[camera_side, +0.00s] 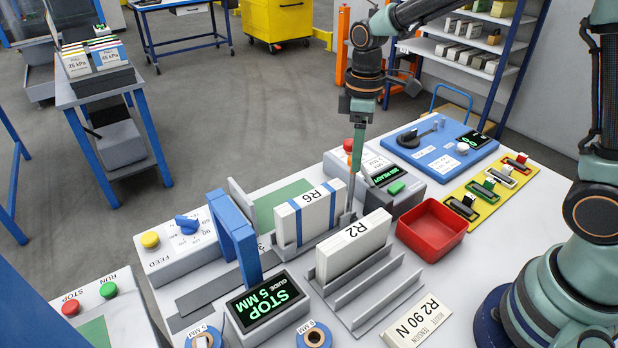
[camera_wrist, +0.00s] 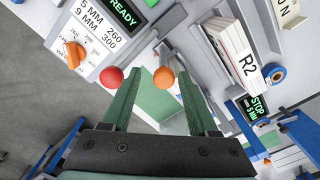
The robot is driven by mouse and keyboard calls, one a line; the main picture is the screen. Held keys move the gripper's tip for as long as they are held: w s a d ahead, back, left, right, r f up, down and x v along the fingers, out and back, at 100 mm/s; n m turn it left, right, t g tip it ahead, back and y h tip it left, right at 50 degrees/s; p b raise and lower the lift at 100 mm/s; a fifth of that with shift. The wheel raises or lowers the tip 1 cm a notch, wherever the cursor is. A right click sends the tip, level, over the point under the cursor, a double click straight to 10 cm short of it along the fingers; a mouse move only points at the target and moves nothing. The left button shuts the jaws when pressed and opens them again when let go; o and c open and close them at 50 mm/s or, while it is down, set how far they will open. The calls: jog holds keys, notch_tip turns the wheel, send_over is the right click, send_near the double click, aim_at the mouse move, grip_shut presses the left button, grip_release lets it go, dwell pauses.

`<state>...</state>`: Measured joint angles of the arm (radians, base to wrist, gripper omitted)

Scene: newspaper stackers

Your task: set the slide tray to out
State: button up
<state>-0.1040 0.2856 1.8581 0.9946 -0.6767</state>
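No part is labelled as the slide tray. A green plate (camera_side: 280,205) lies behind the R6 bundle in the side view, and a green surface (camera_wrist: 174,112) shows between my fingers in the wrist view; I cannot tell whether either is the tray. My gripper (camera_side: 352,188) points down behind the R2 bundle, close to the right end of the R6 bundle. In the wrist view my gripper (camera_wrist: 160,68) has its two green fingers apart. An orange ball knob (camera_wrist: 163,77) shows between the fingertips, nearer the right one; contact is unclear. The knob is hidden in the side view.
The R6 bundle (camera_side: 308,213) and R2 bundle (camera_side: 354,246) stand upright close to my gripper. A red bin (camera_side: 432,228) sits to the right. A blue upright frame (camera_side: 236,240) stands at left.

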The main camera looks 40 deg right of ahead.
jog(key=shift+a, duration=0.1)
notch_tip(320, 180, up, 12)
dwell(0.7)
jog(key=s+d+f+m+t, duration=0.1)
jog(key=s+d+m+t, duration=0.1)
jog(key=s+m, duration=0.2)
jog(key=s+d+m+t, duration=0.2)
jog(key=s+m+t, duration=0.1)
jog(key=s+m, duration=0.2)
jog(key=s, duration=0.2)
jog(key=shift+s+d+f+t, duration=0.2)
jog(key=shift+s+f+t, duration=0.1)
jog(key=shift+f, duration=0.1)
